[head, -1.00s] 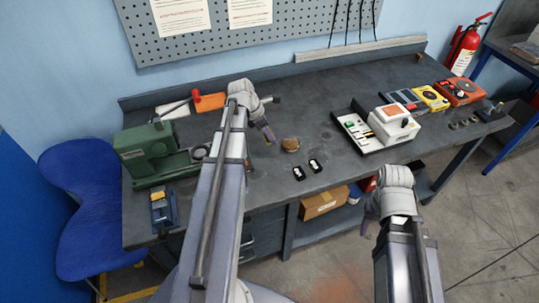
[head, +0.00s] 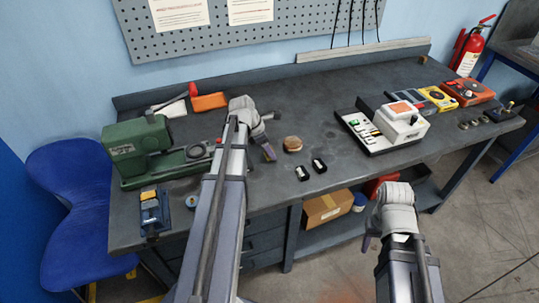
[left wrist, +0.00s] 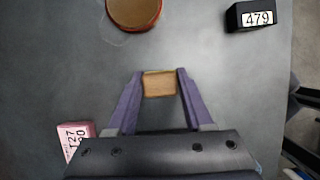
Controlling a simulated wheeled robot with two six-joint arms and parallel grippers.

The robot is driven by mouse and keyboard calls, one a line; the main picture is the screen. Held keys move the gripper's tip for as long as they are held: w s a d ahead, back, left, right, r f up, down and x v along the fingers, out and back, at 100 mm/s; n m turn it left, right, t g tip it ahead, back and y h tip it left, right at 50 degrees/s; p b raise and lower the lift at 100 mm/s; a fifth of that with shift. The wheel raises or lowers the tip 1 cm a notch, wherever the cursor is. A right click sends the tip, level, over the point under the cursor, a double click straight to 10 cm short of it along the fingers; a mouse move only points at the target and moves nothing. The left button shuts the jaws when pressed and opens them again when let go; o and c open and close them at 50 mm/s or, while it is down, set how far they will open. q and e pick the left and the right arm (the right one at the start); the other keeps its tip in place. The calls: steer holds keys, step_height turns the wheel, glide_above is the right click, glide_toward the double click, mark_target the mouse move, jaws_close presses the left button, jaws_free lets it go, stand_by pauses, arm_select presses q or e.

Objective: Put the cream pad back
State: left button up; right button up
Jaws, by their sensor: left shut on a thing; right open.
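The cream pad (left wrist: 159,84) is a small tan-cream block in the left wrist view. It sits between the two purple fingertips of my left gripper (left wrist: 159,86), which is shut on it. In the head view my left gripper (head: 268,152) is over the bench, just left of a round brown-topped piece (head: 293,144); the pad is not clear there. The round piece also shows at the top of the left wrist view (left wrist: 134,12). My right gripper (head: 370,240) is off the bench's front edge, its fingers partly hidden by its wrist.
Two small black blocks (head: 302,173) (head: 319,165) stand right of my left gripper. A pink labelled block (left wrist: 76,140) shows in the left wrist view. A green machine (head: 145,150) is at left, a white device (head: 402,120) at right.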

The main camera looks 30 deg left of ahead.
arm_select(q)
steer(key=shift+r, duration=0.1)
steer(key=shift+f, duration=0.25)
steer(key=o, duration=1.2)
steer(key=shift+r, duration=0.1)
steer(key=shift+p+v, duration=0.7)
steer(key=shift+v, duration=0.05)
steer(key=p+v, duration=1)
steer(key=shift+s+a+r, duration=0.1)
steer(key=shift+r, duration=0.3)
